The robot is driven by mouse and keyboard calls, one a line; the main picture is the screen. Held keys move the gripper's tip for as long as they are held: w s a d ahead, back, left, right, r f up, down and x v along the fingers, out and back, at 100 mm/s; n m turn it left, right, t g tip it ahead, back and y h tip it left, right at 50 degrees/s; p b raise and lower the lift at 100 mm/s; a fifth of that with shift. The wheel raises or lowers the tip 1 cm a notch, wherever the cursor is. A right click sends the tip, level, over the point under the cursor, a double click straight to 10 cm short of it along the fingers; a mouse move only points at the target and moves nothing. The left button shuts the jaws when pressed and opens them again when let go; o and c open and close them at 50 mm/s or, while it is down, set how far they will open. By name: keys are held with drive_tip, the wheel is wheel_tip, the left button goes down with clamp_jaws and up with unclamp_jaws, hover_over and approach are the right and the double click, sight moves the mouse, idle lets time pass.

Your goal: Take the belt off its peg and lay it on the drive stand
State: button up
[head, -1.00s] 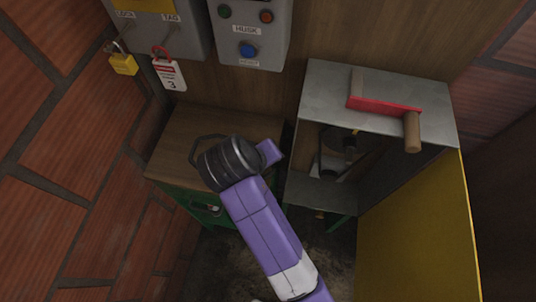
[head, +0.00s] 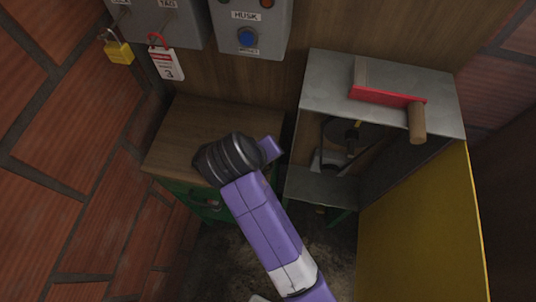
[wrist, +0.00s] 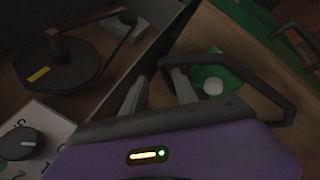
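In the head view, my purple arm and dark wrist hide the fingers and the loop. The drive stand (head: 325,88) is a grey box on green legs, open at the front. Inside is a dark pulley disc (head: 342,130) with a yellow mark, also in the wrist view (wrist: 70,62).
A wooden bench (head: 190,125) with a green drawer front stands left of the drive stand. A yellow panel (head: 420,230) stands open at the right. A red bar with a wooden handle (head: 385,96) lies on the stand's top. A grey control box (head: 247,20) hangs above.

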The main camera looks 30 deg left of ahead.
drive_tip(key=v, duration=0.7)
drive_tip(key=shift+s+r+b, duration=0.2)
drive_tip(key=shift+r+b, duration=0.15)
drive_tip(key=shift+b, duration=0.1)
drive_tip(key=shift+a, duration=0.1)
idle(0.5)
